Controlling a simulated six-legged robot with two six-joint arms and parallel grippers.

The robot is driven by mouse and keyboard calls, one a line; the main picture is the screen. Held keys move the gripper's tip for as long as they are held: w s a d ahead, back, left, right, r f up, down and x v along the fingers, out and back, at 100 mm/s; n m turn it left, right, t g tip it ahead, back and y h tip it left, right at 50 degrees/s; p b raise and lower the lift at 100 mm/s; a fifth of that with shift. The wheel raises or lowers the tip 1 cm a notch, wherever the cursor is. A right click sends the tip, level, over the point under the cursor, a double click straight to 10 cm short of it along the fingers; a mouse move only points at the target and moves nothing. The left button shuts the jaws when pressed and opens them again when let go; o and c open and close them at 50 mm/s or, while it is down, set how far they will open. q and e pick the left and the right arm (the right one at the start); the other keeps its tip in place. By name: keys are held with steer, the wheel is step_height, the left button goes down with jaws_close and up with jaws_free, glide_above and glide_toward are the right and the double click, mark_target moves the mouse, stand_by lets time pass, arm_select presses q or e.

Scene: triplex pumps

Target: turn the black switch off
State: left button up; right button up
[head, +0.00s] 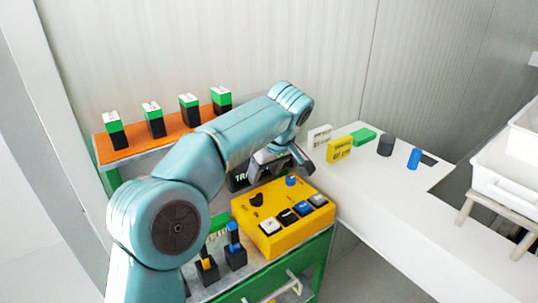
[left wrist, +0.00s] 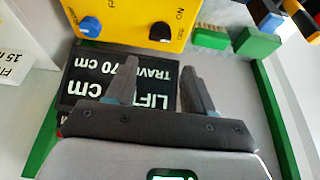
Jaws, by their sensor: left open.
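A yellow control box (head: 268,238) stands on the green-framed bench. A black rotary knob (head: 256,199) sits on its top; in the left wrist view this knob (left wrist: 160,32) has ON and OFF lettering beside it. A black push button (head: 288,216) sits in a row with white, blue and grey ones. A blue knob (head: 291,181) is also on the box and in the left wrist view (left wrist: 90,27). My left gripper (head: 297,163) is open and empty behind the box. Its fingers (left wrist: 157,75) are over a black sign, apart from the black knob. My right gripper is not in view.
A black sign (left wrist: 90,78) with white lettering stands behind the box. Black levers with blue (head: 234,246) and yellow (head: 207,265) parts stand left of the box. An orange shelf (head: 135,147) holds several green-black blocks. A white counter (head: 385,195) is at right.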

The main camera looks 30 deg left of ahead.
arm_select(q)
steer(key=p+v, duration=0.1)
steer(key=v, duration=0.4)
steer(key=shift+r, duration=0.3)
steer(key=shift+s, duration=0.1)
